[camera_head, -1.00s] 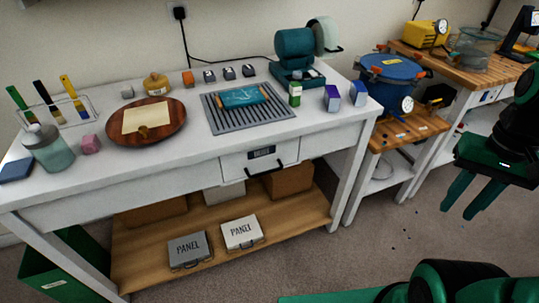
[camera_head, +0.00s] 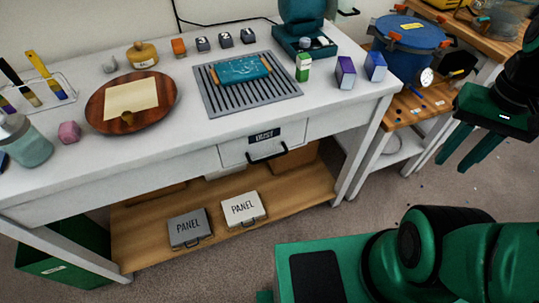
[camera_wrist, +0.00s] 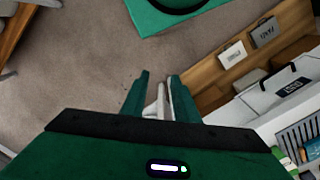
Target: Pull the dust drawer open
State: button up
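The dust drawer (camera_head: 233,155) is a white front with a dark "DUST" label and a black bar handle (camera_head: 268,154), set under the white bench top. In the wrist view my gripper (camera_wrist: 160,80) is open, with a gap between the fingers and nothing held.
The white bench (camera_head: 200,128) carries a wooden disc (camera_head: 165,115), a grooved grate (camera_head: 210,95) and several small blocks. Panel cases (camera_head: 243,209) lie on the lower shelf. A blue pot (camera_head: 410,38) stands on a side table at right. Carpet is clear before the bench.

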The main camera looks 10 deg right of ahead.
jog(key=w+a+f+n+g+h, duration=0.2)
jog(key=w+a+f+n+h, duration=0.25)
jog(key=w, duration=0.55)
jog(key=n+t+h, duration=0.4)
jog(key=n+t, duration=1.2)
send_near(270, 157)
jog(key=shift+m, duration=0.25)
jog(key=x, duration=1)
jog(key=shift+w+f, duration=0.2)
jog(key=shift+f, duration=0.15)
grip_shut()
